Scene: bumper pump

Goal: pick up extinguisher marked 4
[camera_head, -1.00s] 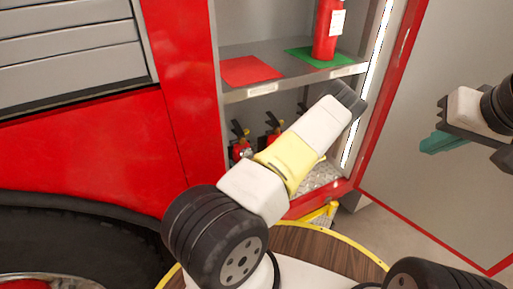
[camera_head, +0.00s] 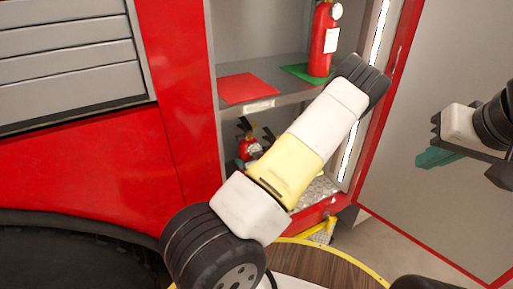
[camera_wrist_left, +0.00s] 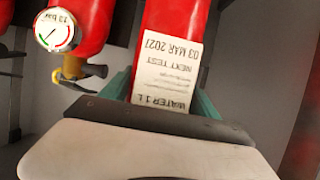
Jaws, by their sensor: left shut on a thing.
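In the left wrist view, my left gripper (camera_wrist_left: 160,97) is shut on a red extinguisher (camera_wrist_left: 176,22), its teal fingers on either side of a white label reading WATER 1 L, NEXT TEST 03 MAR 2027. A second red extinguisher (camera_wrist_left: 92,18) with a round gauge is close beside it. In the head view, my arm hides the left gripper. A red extinguisher (camera_head: 250,147) shows in the lower compartment, and another (camera_head: 319,50) stands on the green mat above. I cannot read a 4 on any. My right gripper (camera_head: 432,157) is at the right, with nothing visible in it; its finger gap is unclear.
The red-framed cabinet has a grey shelf (camera_head: 284,93) with a bare red mat (camera_head: 248,88) and a green mat (camera_head: 296,71). An open grey door (camera_head: 425,205) stands on the right. A large tyre (camera_head: 75,250) is at lower left.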

